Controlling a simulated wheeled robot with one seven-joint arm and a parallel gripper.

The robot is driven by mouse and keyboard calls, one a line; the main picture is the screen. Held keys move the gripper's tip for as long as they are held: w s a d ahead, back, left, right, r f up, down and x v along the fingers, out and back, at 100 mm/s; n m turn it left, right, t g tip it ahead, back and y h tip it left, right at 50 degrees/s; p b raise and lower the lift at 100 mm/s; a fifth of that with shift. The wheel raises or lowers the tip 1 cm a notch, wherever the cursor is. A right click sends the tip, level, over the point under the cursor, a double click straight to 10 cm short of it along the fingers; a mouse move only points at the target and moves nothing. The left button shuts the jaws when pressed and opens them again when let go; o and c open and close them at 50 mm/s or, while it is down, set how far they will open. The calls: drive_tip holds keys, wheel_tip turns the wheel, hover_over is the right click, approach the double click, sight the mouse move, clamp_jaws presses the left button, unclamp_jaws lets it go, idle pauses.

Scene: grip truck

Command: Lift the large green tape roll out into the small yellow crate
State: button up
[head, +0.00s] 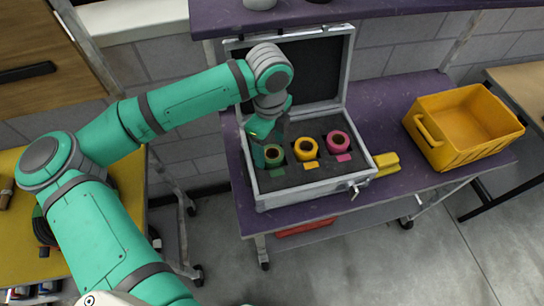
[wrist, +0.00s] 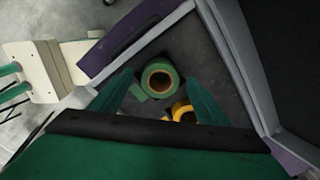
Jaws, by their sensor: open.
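The large green tape roll (head: 274,153) sits in the left slot of the dark foam in the open silver case (head: 310,192). It also shows in the wrist view (wrist: 160,77), just beyond the fingertips. My gripper (head: 263,143) is open over the left part of the case, close to the green roll and partly covering it. In the wrist view its two green fingers (wrist: 160,88) stand apart with nothing held between them. The small yellow crate (head: 462,122) stands on the purple bench to the right of the case and looks empty.
A yellow tape roll (head: 306,148) and a pink tape roll (head: 338,141) sit right of the green one. The raised case lid (head: 318,68) stands behind. A yellow object (head: 386,163) lies between case and crate on the purple bench (head: 392,105). A shelf (head: 350,12) hangs above.

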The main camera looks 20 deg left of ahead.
drive_tip(key=shift+f, duration=0.8)
drive_tip(key=shift+c, duration=0.4)
drive_tip(key=c, duration=1.1)
drive_tip(key=shift+c, duration=0.2)
drive_tip(key=shift+r, duration=0.1)
